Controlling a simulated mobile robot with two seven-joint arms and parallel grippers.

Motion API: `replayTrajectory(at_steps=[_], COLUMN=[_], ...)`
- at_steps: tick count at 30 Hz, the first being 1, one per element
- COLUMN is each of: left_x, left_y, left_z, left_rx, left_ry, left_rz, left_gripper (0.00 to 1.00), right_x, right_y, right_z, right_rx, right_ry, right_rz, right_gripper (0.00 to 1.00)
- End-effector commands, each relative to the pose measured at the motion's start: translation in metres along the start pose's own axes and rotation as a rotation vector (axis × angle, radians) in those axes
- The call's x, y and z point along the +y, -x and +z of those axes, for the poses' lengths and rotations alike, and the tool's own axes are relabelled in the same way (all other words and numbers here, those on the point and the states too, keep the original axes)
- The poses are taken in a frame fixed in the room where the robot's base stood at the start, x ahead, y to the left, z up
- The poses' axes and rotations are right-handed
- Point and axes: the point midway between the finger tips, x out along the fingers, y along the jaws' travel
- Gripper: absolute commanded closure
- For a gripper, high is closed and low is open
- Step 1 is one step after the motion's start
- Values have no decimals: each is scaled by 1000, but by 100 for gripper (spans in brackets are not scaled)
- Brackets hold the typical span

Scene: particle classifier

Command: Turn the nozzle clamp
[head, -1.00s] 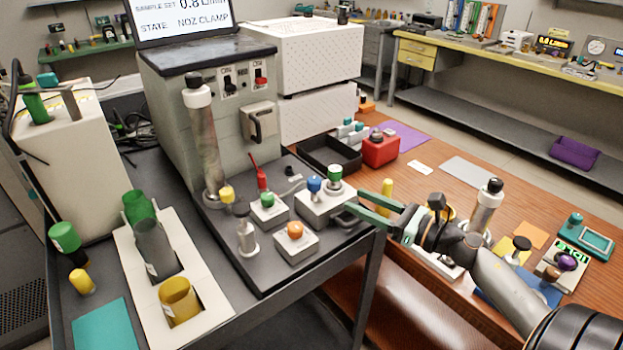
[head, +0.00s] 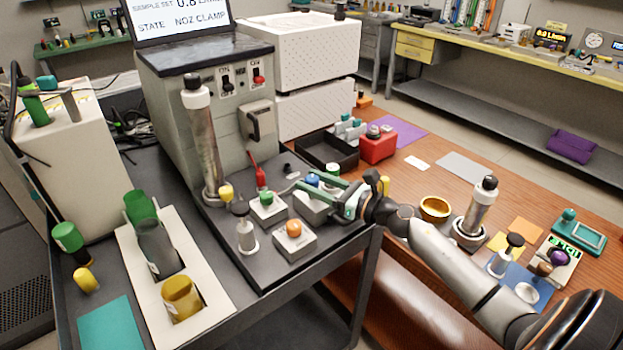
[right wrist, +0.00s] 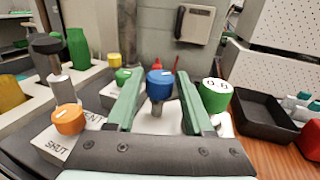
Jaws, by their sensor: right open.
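The blue knob also shows in the head view (head: 312,180), partly behind the gripper. A green knob with a white marked top (right wrist: 215,95) stands just right of the right finger. No readable label tells which part is the nozzle clamp. The screen (head: 180,18) reads "NOZ CLAMP" as its state. My left gripper is out of view.
An orange knob (head: 294,228), a smaller green knob (head: 267,197) and a red lever (head: 260,177) stand close by on the cart. A tall metal cylinder (head: 203,145) rises at the left. A black tray (head: 328,150) lies behind. A gold bowl (head: 435,208) sits on the wooden table.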

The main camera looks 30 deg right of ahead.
Motion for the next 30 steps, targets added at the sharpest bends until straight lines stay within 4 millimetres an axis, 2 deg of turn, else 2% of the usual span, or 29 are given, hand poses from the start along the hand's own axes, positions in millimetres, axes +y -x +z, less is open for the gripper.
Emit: replayTrajectory(at_steps=[12, 26, 30], left_x=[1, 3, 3], left_y=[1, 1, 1], left_z=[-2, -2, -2], left_rx=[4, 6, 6], left_ry=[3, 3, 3], left_rz=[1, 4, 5], left_gripper=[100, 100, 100], right_x=[0, 0, 0], right_y=[-7, -6, -6], right_z=[0, 0, 0], right_rx=[0, 0, 0], right_ry=[-1, -1, -1], right_rz=[0, 0, 0], right_gripper=[48, 100, 100])
